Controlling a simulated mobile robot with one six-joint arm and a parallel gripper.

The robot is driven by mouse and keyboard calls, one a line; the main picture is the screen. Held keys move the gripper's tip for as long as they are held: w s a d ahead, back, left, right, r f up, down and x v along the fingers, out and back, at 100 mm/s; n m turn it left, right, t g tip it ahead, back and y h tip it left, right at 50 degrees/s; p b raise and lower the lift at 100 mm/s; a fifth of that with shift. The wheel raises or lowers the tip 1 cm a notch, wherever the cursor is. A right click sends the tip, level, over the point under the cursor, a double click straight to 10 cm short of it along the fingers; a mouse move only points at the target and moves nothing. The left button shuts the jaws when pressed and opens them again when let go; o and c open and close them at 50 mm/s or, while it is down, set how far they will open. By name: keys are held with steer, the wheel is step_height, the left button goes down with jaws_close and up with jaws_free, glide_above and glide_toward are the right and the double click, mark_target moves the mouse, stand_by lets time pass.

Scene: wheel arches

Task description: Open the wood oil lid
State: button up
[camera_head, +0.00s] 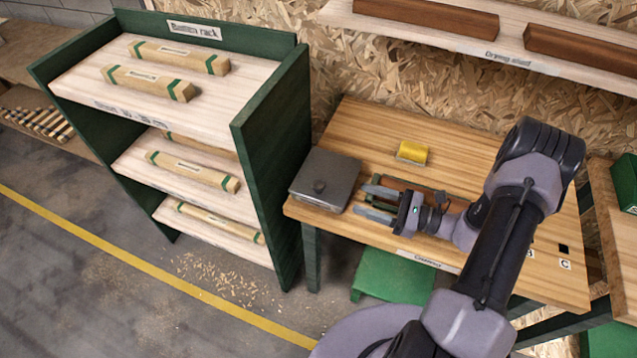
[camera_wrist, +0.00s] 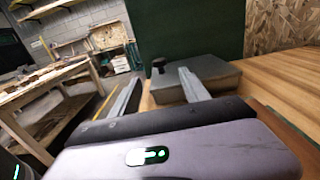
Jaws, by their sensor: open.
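A dark grey square box with a lid and a small round knob (camera_head: 326,180) sits at the left end of the wooden counter. I take it as the wood oil container, but I can read no label on it. Its lid lies flat on top and looks shut. The box also shows in the wrist view (camera_wrist: 215,78), with its black knob (camera_wrist: 158,66) near its left edge. My gripper (camera_head: 369,200) is open and empty, just right of the box, with its fingers pointing left toward it. In the wrist view the fingers (camera_wrist: 160,88) spread on either side of the knob, apart from it.
A yellow block (camera_head: 413,152) lies on the counter (camera_head: 350,125) behind my gripper. A reddish-brown piece (camera_head: 455,204) lies partly hidden under my arm. A green rack (camera_head: 270,150) with wrapped bars stands close left of the box. A shelf (camera_head: 470,45) hangs above.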

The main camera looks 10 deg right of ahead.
mark_target(319, 184)
steer(key=b+x, duration=0.2)
steer(key=x, duration=1.1)
steer(key=shift+a, duration=0.15)
jaws_close()
stand_by(0.7)
